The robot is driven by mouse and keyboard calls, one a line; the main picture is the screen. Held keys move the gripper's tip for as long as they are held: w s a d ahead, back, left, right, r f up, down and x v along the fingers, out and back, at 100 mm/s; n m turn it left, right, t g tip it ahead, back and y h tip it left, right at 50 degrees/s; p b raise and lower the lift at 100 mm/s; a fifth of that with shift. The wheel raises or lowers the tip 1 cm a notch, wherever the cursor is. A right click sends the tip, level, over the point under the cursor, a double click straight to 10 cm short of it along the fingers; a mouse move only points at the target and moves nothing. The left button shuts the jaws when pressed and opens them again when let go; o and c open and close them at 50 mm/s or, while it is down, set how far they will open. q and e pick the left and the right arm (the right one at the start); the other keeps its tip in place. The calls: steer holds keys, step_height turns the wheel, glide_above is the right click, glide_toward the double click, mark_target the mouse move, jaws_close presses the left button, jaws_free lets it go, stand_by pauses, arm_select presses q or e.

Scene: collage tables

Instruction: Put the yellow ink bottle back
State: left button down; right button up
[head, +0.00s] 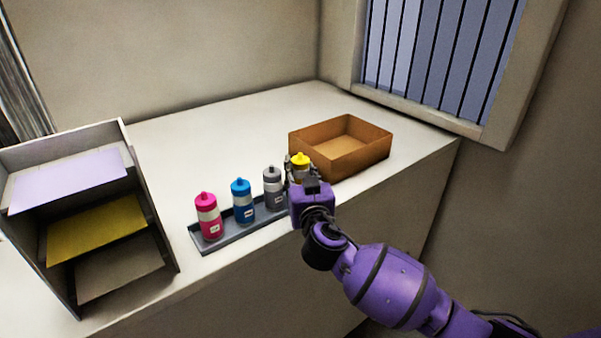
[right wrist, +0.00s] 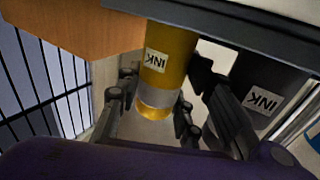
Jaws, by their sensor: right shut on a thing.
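The yellow ink bottle (head: 300,159) stands upright at the right end of the row of bottles. My right gripper (head: 299,174) is shut on it and hides most of its body in the head view. In the right wrist view the yellow bottle (right wrist: 168,62) is upside down in the picture, between the two fingers, its label facing the camera. Its base end meets the lip of the dark tray (right wrist: 225,20); whether it rests on the tray floor I cannot tell. The tray (head: 238,236) lies along the counter's front. My left gripper is out of view.
Magenta (head: 208,217), blue (head: 242,201) and grey (head: 273,187) bottles stand in the tray; the grey one (right wrist: 265,92) is close beside a finger. An open brown box (head: 340,148) stands just behind. A paper shelf (head: 150,200) is at left. The back counter is clear.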

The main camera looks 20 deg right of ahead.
steer(key=shift+f, duration=0.3)
steer(key=o, duration=0.9)
steer(key=shift+r, duration=0.35)
arm_select(q)
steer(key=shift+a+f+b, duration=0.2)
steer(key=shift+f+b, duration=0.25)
steer(key=shift+b, duration=0.1)
arm_select(e)
steer(key=s, duration=0.4)
steer(key=s+a, duration=0.1)
steer(key=s, duration=0.7)
steer(key=shift+a, duration=0.2)
